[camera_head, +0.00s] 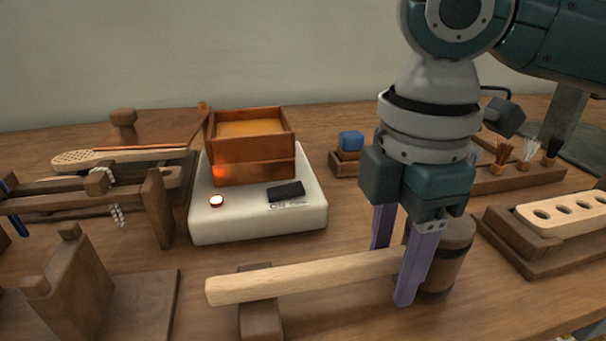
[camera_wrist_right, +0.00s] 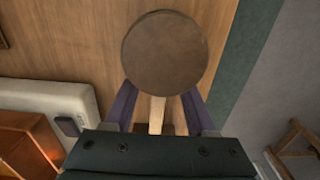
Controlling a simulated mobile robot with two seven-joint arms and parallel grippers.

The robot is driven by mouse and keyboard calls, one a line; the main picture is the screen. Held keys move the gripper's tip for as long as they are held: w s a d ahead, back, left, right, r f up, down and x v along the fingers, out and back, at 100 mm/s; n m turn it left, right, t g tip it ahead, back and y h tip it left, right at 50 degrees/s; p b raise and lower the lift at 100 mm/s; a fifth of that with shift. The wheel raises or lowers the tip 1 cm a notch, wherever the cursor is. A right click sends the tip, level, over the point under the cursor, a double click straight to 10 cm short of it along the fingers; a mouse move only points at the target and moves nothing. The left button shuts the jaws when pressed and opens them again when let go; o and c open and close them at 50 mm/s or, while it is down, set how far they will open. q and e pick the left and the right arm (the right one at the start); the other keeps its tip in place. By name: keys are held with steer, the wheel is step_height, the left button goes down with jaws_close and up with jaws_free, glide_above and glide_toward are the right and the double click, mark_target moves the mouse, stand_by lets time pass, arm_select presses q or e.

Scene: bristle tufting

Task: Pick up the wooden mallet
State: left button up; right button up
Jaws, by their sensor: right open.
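The wooden mallet lies on the bench in the head view, its pale handle (camera_head: 300,277) pointing left and its dark round head (camera_head: 452,255) at the right. The handle's left part rests over a small wooden block (camera_head: 261,318). My right gripper (camera_head: 390,275) points down with its purple fingers apart, one on each side of the handle close to the head. In the right wrist view the round head face (camera_wrist_right: 165,52) hides part of the handle (camera_wrist_right: 157,115), which shows between the fingers (camera_wrist_right: 158,100). My left gripper is not in view.
A white scale (camera_head: 260,226) carries a wooden box (camera_head: 252,167) behind the handle. A wooden rack (camera_head: 160,210) stands at left. A holder with brushes (camera_head: 520,178) and a block with a drilled piece (camera_head: 570,215) are at right. A blue block (camera_head: 351,140) sits behind.

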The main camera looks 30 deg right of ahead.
jaws_close()
stand_by(0.3)
stand_by(1.1)
